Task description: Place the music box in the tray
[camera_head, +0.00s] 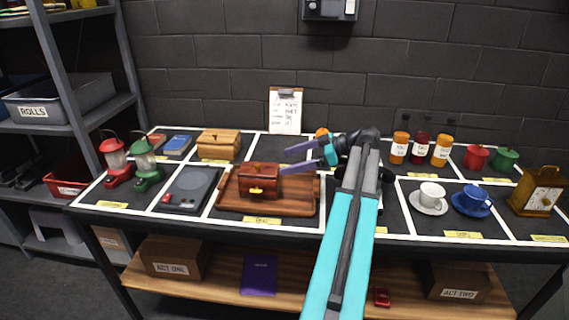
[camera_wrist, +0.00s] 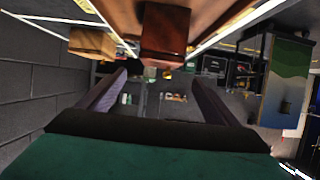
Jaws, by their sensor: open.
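A reddish-brown wooden box (camera_head: 259,181) with a gold clasp, which looks like the music box, sits upright in the wooden tray (camera_head: 229,201), towards its left and back part. My gripper (camera_head: 285,160) is open and empty, just right of and above this box, its fingers pointing left towards it. In the wrist view the scene appears upside down. The box (camera_wrist: 165,36) shows there ahead of and between my open fingers (camera_wrist: 160,85), apart from them. The tray (camera_wrist: 205,12) runs along the top of that view.
A lighter wooden box (camera_head: 219,144) stands behind the tray, and a clipboard (camera_head: 285,110) leans on the wall. A grey device (camera_head: 190,188) and two lanterns (camera_head: 147,160) are left. Jars (camera_head: 421,148) and cups (camera_head: 429,197) stand right of my arm.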

